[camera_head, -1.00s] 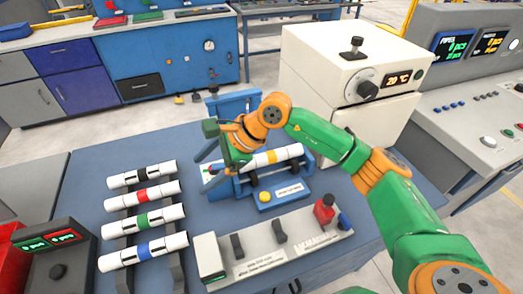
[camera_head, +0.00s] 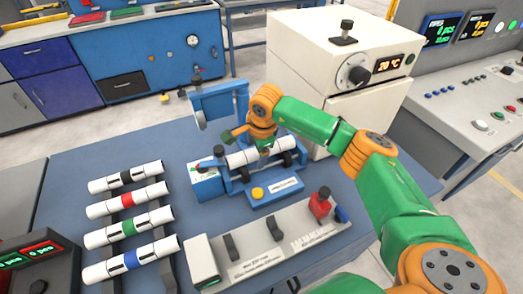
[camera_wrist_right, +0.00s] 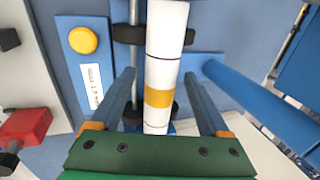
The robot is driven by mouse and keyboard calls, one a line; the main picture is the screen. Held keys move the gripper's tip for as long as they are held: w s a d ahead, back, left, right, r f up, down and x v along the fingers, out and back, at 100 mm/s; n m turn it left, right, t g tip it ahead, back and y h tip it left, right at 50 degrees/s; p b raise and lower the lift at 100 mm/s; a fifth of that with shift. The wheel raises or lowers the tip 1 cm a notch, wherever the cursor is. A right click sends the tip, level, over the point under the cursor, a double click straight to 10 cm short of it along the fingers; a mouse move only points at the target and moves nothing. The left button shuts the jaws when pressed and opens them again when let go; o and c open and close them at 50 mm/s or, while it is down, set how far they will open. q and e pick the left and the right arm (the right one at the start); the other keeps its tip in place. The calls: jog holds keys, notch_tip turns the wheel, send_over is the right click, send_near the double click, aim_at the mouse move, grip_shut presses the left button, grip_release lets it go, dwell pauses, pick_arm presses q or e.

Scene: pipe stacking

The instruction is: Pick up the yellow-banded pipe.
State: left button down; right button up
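The yellow-banded pipe (camera_head: 240,160) is white and lies across the blue roller machine (camera_head: 208,188). In the head view my right gripper (camera_head: 263,149) is over its middle and hides most of the yellow band. In the right wrist view the pipe (camera_wrist_right: 165,50) shows its yellow band (camera_wrist_right: 159,98) between the two fingers of my right gripper (camera_wrist_right: 160,82). A gap shows on each side of the pipe, so the gripper is open. My left gripper is out of view.
A rack on the left holds pipes with black (camera_head: 126,177), red (camera_head: 127,199), green (camera_head: 128,227) and blue (camera_head: 130,259) bands. A grey fixture (camera_head: 205,262) stands in front of the machine. A white oven (camera_head: 315,75) stands behind, on the right.

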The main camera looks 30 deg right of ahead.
grip_shut()
